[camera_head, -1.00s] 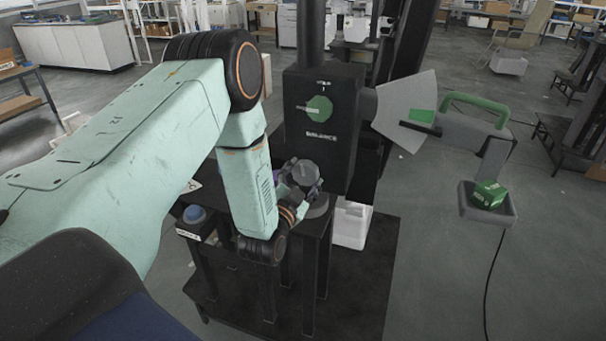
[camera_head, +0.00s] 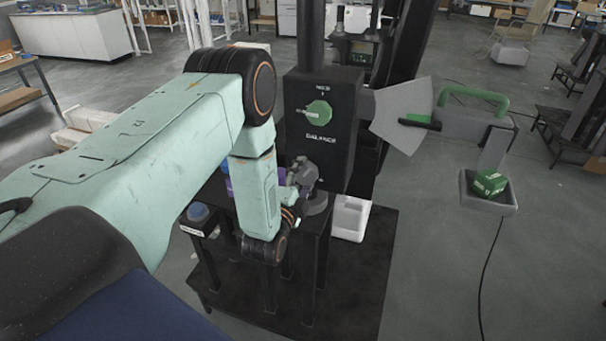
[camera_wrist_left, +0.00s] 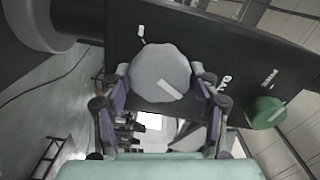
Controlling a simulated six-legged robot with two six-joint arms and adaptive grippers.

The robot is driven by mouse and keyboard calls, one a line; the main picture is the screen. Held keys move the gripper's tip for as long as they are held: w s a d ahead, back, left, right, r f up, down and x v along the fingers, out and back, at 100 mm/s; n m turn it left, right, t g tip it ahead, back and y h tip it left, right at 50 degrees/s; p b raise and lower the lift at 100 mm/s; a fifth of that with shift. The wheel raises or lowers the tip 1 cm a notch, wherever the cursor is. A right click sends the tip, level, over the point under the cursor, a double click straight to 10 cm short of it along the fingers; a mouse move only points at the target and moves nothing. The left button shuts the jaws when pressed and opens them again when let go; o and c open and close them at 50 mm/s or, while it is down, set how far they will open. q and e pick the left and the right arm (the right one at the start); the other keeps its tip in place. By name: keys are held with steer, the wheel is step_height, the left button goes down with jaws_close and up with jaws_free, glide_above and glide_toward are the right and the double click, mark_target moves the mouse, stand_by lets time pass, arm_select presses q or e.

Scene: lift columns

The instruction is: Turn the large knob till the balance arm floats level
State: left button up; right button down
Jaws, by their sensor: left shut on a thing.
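The large grey knob (camera_wrist_left: 160,73) sits low on the dark box (camera_head: 345,120) marked BALANCE. My left gripper (camera_head: 297,183) is at the knob, with one finger on each side of it in the wrist view and shut on it. In the head view, the gripper and arm partly hide the knob. The balance arm (camera_head: 458,123) extends right from the box, with a green handle (camera_head: 474,95) and a tray (camera_head: 490,207) holding a green block (camera_head: 489,184). It looks close to level. Its dark pointer lies against the green patch on the pale sector plate (camera_head: 400,98). My right gripper is not visible.
A small green knob (camera_head: 319,111) is on the box face; it also shows in the wrist view (camera_wrist_left: 264,112). A blue button (camera_head: 198,211) is on a stand left of the box. A white container (camera_head: 350,218) stands below. A cable hangs from the tray.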

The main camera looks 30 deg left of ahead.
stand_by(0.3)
arm_select(q)
steer(key=o, duration=1.1)
steer(key=shift+o, duration=0.2)
steer(key=v, duration=0.7)
steer(key=shift+s, duration=0.25)
steer(key=shift+w, duration=0.1)
